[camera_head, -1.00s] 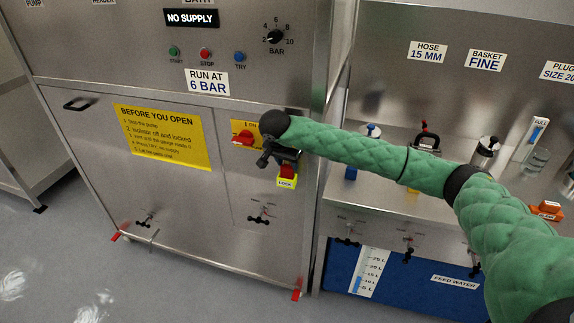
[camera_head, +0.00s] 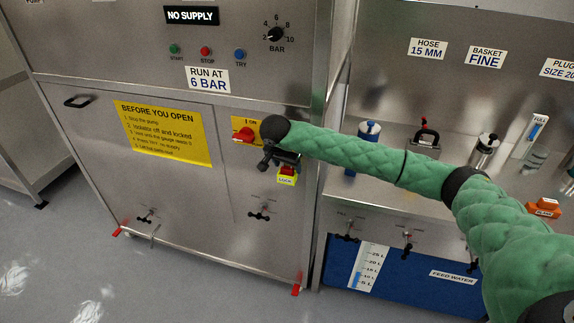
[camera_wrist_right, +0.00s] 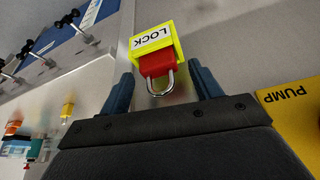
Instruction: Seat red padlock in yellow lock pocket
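The red padlock (camera_head: 288,170) sits at the yellow lock pocket (camera_head: 287,180) on the steel cabinet front. In the right wrist view, the padlock's red body (camera_wrist_right: 156,65) meets the open side of the pocket (camera_wrist_right: 155,40), marked LOCK. Part of the body appears to be inside; how deep, I cannot tell. The silver shackle sticks out toward my palm. My right gripper (camera_wrist_right: 161,73) is open, with one blue finger on each side of the padlock and visible gaps to it. In the head view, my right gripper (camera_head: 284,160) is dark and partly hides the pocket area. My left gripper is out of view.
A red isolator handle (camera_head: 244,136) on a yellow plate is just left of my right gripper. A yellow warning sign (camera_head: 163,133) is farther left. Small valves (camera_head: 259,212) project below. A bench at right holds a blue canister (camera_head: 369,132) and several other items.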

